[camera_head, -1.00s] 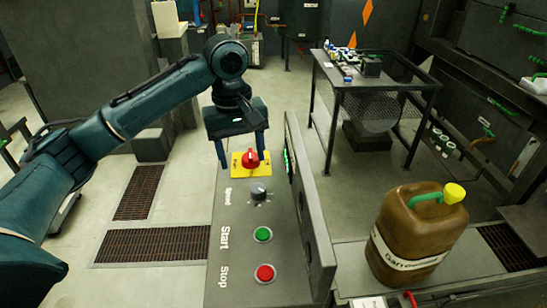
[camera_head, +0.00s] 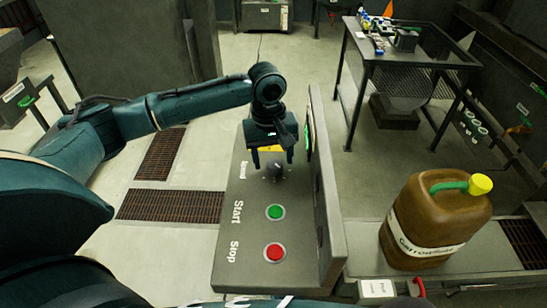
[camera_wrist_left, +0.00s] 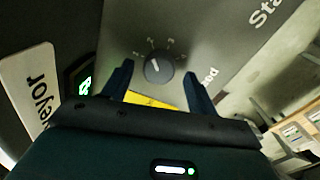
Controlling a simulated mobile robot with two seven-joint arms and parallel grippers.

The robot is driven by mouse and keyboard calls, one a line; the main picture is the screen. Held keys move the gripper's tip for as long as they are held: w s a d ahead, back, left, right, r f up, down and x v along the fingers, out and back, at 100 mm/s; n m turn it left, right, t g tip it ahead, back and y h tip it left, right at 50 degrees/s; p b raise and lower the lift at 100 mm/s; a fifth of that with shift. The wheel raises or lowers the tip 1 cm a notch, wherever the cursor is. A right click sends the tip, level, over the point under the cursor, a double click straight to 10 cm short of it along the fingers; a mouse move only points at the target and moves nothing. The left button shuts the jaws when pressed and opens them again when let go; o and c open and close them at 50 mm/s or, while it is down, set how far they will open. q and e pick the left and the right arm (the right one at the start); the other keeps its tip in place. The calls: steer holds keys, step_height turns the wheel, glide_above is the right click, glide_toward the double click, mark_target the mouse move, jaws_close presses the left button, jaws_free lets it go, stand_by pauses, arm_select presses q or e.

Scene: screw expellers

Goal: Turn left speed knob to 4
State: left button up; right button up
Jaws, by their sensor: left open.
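The grey speed knob (camera_head: 274,171) sits on the sloped grey control panel (camera_head: 232,262), above the green Start button (camera_head: 275,212) and the red Stop button (camera_head: 275,252). In the left wrist view the knob (camera_wrist_left: 159,68) shows a white pointer line and small dial marks around it, too blurred to read. My right gripper is not in view.
A yellow plate (camera_head: 270,149) shows partly under my left gripper. An upright panel with a green display (camera_head: 309,135) borders the control panel on the right. A brown jerrycan (camera_head: 435,225) stands on the right bench. A table (camera_head: 410,60) stands behind.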

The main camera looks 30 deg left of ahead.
arm_select(q)
steer(key=shift+f, duration=0.6)
steer(key=c, duration=1)
